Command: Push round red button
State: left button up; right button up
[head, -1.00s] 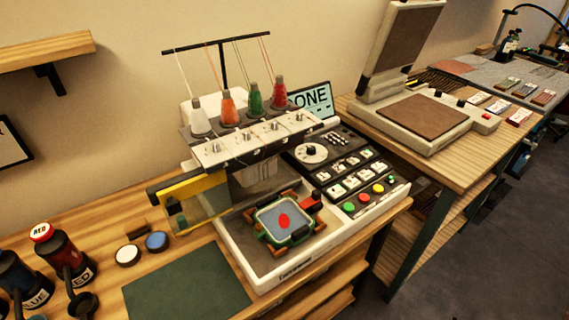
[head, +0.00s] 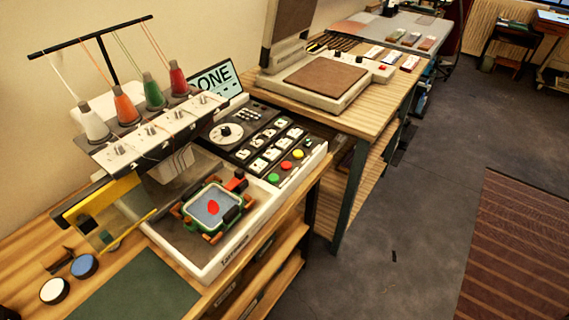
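A round red button (head: 286,167) sits on the front right part of the embroidery machine's control panel (head: 262,140). It is in a row between a round green button (head: 274,178) and a round yellow button (head: 298,154). The small control at the far end of that row is too small to make out clearly. A small red control (head: 383,67) also shows on the heat press's front corner. Neither of my grippers is in view, and nothing covers the button row.
The embroidery machine (head: 205,262) carries thread cones and a hoop (head: 207,208) with a red patch. A screen (head: 222,80) stands behind the panel. The heat press (head: 310,98) stands open on the neighbouring table. A green mat (head: 140,290) lies at front left.

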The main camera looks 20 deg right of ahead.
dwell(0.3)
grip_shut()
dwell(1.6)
